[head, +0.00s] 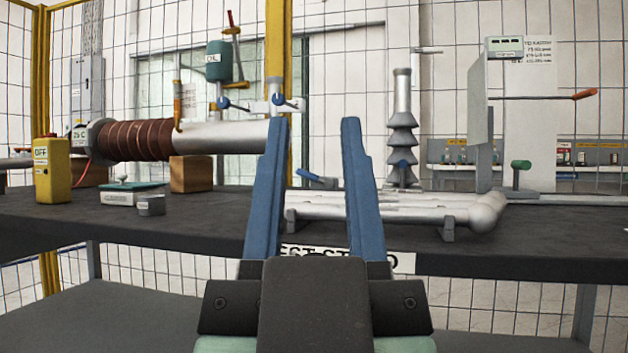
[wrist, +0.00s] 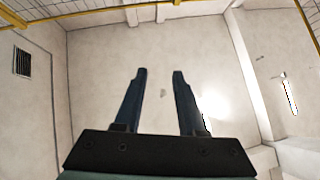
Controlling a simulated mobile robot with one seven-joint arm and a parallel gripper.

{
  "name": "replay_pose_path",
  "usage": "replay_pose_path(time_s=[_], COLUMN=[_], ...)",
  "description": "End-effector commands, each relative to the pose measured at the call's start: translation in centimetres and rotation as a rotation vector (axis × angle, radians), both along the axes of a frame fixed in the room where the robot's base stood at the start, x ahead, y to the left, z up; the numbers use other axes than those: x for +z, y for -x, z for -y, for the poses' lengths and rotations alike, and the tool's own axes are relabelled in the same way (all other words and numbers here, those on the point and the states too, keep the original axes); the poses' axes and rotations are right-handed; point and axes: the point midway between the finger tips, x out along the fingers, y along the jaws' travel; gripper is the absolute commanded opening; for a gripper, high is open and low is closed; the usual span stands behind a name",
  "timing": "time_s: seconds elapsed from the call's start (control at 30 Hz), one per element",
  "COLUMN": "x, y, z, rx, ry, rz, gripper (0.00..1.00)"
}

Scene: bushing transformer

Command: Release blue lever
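My gripper (head: 315,124) is open and empty, with its two blue fingers apart and pointing up in the head view. It also shows in the wrist view (wrist: 160,73), with only walls and ceiling around it. A blue lever (head: 312,177) sits low on the bench piping and shows between the fingers, apart from them. Which one is the task's lever I cannot tell.
A dark bench (head: 520,235) spans the view. On it stand a yellow OFF box (head: 53,170), a brown-wound cylinder (head: 137,140), wooden blocks (head: 191,174), a ribbed bushing (head: 402,120), grey pipes (head: 400,215) and an orange-tipped rod (head: 540,97). The bench's right front is clear.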

Motion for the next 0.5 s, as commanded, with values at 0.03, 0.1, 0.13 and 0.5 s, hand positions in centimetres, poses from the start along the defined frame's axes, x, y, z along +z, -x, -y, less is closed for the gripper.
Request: replay_pose_path(time_s=[0.03,0.1,0.13,0.5], x=[0.2,0.8,1.1,11.0], y=[0.0,0.0,0.0,0.0], z=[0.0,0.0,0.0,0.0], rx=[0.000,0.000,0.000,0.000], ry=[0.000,0.000,0.000,0.000], rz=[0.000,0.000,0.000,0.000], gripper=[0.28,0.16,0.10,0.00])
